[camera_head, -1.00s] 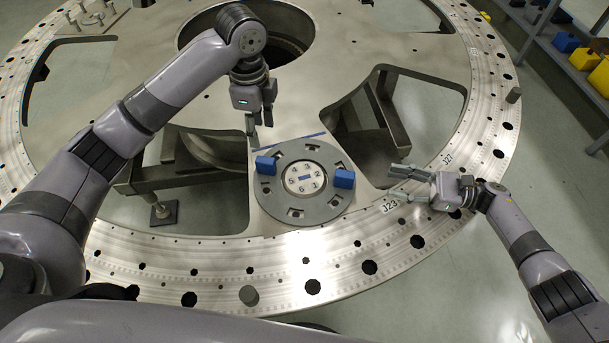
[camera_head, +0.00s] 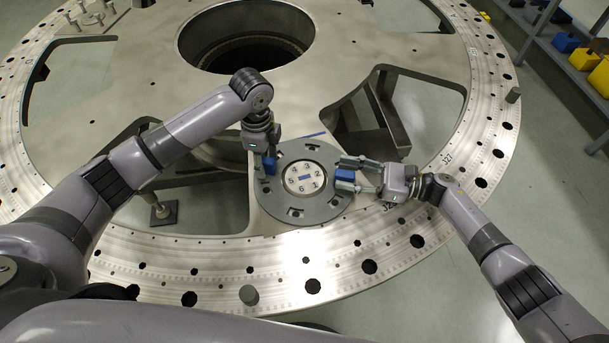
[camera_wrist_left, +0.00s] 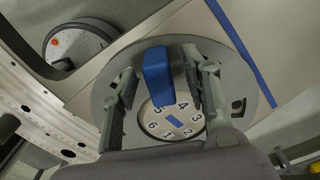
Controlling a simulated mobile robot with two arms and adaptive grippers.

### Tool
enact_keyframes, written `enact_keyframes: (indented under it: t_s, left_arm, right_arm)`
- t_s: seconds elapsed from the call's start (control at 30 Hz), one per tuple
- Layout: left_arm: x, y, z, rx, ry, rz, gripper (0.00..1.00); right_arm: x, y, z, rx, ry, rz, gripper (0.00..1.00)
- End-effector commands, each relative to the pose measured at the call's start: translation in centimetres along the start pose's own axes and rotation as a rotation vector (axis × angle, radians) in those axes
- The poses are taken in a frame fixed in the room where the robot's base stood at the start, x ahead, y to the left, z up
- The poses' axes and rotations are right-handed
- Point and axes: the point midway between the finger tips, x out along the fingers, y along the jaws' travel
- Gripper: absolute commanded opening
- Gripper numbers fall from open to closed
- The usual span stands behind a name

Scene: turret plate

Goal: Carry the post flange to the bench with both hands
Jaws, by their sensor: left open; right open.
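The post flange (camera_head: 295,210) is a grey disc with a numbered white centre and two blue grip blocks. It lies flat on the turret plate near its front. My left gripper (camera_head: 263,166) is at the left blue block (camera_head: 269,164). In the left wrist view the open fingers (camera_wrist_left: 167,90) stand on either side of that block (camera_wrist_left: 157,76), with gaps visible. My right gripper (camera_head: 350,172) is open at the right blue block (camera_head: 345,176), with fingers on its far and near sides. Whether the right fingers touch the block cannot be told.
The metal turret plate (camera_head: 140,85) has a large round hole at the back and cut-outs beside the flange. A blue strip (camera_head: 308,136) lies behind the flange. A shelf (camera_head: 560,50) with blue and yellow blocks stands at the back right. No bench is identifiable.

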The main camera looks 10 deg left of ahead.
Motion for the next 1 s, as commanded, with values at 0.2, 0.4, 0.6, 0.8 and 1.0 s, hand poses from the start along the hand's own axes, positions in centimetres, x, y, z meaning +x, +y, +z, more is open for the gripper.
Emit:
enact_keyframes:
  t_s: [0.2,0.4,0.6,0.8,1.0]
  left_arm:
    - [-0.03,0.0,-0.02,0.0,0.0,0.0,0.35]
    - [-0.04,0.0,-0.02,0.0,0.0,0.0,0.21]
    - [-0.05,-0.01,-0.02,0.0,0.0,0.0,0.08]
    - [-0.06,-0.01,-0.01,0.0,0.0,0.0,0.0]
    - [-0.07,-0.02,-0.01,0.0,0.0,0.0,0.0]
  right_arm:
    - [-0.03,-0.02,0.0,0.0,0.0,0.0,0.35]
    - [-0.05,-0.02,0.0,0.0,0.0,0.0,0.21]
    - [-0.06,-0.03,0.0,0.0,0.0,-0.001,0.08]
    - [-0.07,-0.03,-0.01,0.0,0.0,-0.001,0.0]
    - [-0.08,-0.04,-0.01,0.0,0.001,-0.001,0.0]
